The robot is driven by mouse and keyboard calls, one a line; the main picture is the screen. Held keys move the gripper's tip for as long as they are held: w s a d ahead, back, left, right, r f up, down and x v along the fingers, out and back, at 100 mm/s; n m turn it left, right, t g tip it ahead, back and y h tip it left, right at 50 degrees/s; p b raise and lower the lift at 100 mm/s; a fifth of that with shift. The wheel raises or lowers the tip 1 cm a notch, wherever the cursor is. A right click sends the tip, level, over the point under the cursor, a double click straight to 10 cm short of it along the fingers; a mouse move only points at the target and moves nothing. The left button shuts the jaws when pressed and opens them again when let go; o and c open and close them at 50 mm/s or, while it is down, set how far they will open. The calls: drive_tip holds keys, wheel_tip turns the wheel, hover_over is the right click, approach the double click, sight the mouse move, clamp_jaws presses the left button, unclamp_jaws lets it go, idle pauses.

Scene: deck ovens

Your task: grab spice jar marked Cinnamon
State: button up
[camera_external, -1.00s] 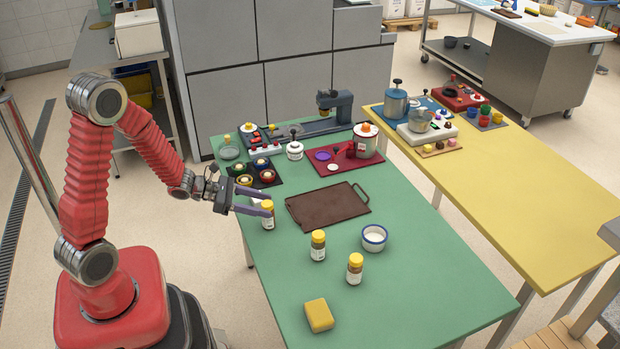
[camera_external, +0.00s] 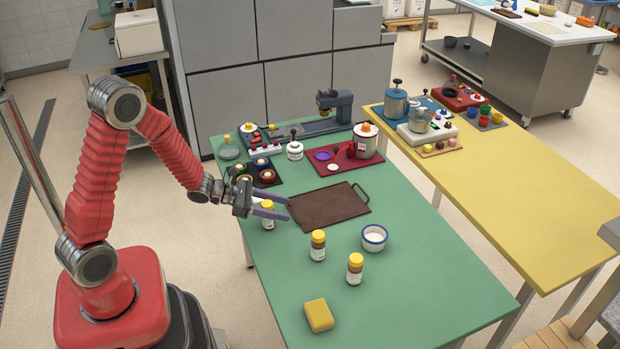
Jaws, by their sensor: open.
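Three spice jars with yellow lids and white labels stand upright on the green table (camera_external: 420,270). One jar (camera_external: 267,216) is at the left edge, another jar (camera_external: 318,246) is near the middle, and a third jar (camera_external: 355,270) is nearer the front. The labels are too small to read, so I cannot tell which is Cinnamon. My gripper (camera_external: 288,207) is open and empty at the left jar. Its purple fingers reach to the right at about lid height and partly overlap that jar in the picture. I cannot tell whether they touch it.
A brown tray (camera_external: 330,208) lies just right of my fingertips. A white bowl with a blue rim (camera_external: 374,238) and a yellow block (camera_external: 319,315) are on the table. Pots and a red mat (camera_external: 338,168) crowd the back. The front right is clear.

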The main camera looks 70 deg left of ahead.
drive_tip(key=shift+c, duration=0.2)
idle(0.3)
drive_tip(key=c, duration=1.2)
